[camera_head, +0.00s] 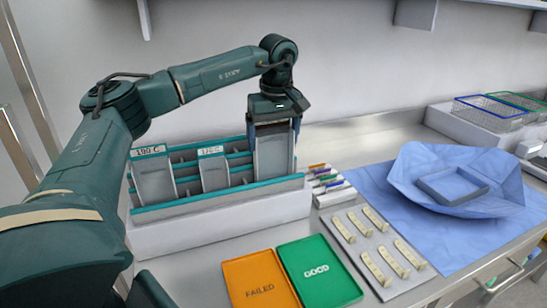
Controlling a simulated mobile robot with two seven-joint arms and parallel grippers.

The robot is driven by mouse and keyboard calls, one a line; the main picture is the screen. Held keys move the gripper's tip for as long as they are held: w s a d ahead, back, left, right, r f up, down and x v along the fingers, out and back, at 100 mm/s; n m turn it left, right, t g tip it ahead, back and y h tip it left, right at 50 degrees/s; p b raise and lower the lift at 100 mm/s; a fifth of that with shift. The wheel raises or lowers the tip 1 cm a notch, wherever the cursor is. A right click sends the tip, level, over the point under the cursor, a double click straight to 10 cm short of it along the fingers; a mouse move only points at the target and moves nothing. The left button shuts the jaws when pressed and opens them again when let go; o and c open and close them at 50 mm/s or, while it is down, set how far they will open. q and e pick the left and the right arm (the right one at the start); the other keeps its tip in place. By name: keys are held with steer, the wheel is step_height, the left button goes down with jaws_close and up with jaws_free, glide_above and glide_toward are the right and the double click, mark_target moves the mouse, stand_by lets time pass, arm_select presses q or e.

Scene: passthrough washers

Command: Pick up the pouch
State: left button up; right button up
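A grey pouch (273,155) stands in the right part of a teal and white rack (220,222). Its top edge is higher in the picture than the tops of the other two pouches, and a dark band shows there. My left gripper (276,118) is directly over this pouch, pointing down, at its top edge. The fingertips are small and dark, so I cannot tell whether they are closed on it. Two other pouches, labelled "180 C" (154,182) and "120 C" (214,174), stand to the left in the rack. My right gripper is not in view.
An orange "FAILED" tray (259,272) and green "GOOD" tray (309,255) lie in front of the rack. A grey plate (395,285) with several pale strips, markers (324,176), blue wrap (425,225) with a tray (452,184), and wire baskets (492,113) are on the right.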

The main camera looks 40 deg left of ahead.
arm_select(q)
steer(key=c, duration=0.6)
steer(key=shift+r, duration=0.1)
